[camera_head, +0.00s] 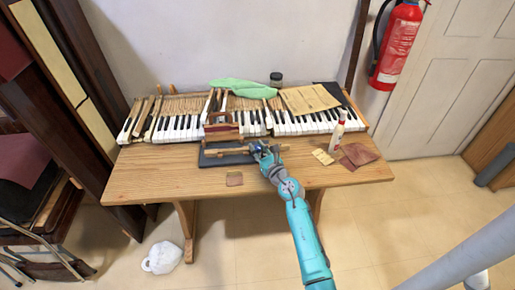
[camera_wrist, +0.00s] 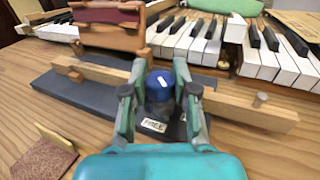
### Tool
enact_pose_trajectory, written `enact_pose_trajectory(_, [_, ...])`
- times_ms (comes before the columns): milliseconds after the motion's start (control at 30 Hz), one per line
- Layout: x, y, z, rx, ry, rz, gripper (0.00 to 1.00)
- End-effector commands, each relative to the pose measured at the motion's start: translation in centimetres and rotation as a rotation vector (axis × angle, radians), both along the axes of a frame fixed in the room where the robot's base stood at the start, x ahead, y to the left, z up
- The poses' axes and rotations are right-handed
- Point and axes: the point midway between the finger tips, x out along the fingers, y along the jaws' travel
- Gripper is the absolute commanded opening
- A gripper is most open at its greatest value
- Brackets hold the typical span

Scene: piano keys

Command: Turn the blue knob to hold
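The blue knob (camera_wrist: 160,82) has a white pointer mark on its top and stands on a dark base plate (camera_wrist: 60,92). A white label (camera_wrist: 153,125) reading "FREE" lies on the plate at the near side of the knob. My gripper (camera_wrist: 160,70) has one finger on each side of the knob, very close to it; the frames do not show clearly whether both fingers touch it. In the head view my gripper (camera_head: 263,150) is over the table, at the right end of the plate, and hides most of the knob.
Wooden bars lie along the plate, left and right of the fingers. A white bottle (camera_head: 337,134) stands to the right. A small brown pad (camera_head: 234,179) lies in front on the wooden table (camera_head: 150,180).

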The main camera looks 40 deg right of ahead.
Motion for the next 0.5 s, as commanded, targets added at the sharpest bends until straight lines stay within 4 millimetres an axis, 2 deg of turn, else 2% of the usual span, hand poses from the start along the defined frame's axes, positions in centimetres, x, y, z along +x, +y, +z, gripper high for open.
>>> enact_pose_trajectory(33, [0.00, 0.00, 0.00, 0.000, 0.000, 0.000, 0.07])
enact_pose_trajectory(67, [0.00, 0.00, 0.00, 0.000, 0.000, 0.000, 0.00])
enact_pose_trajectory(500, [-0.01, -0.12, 0.02, 0.001, -0.001, 0.050, 0.00])
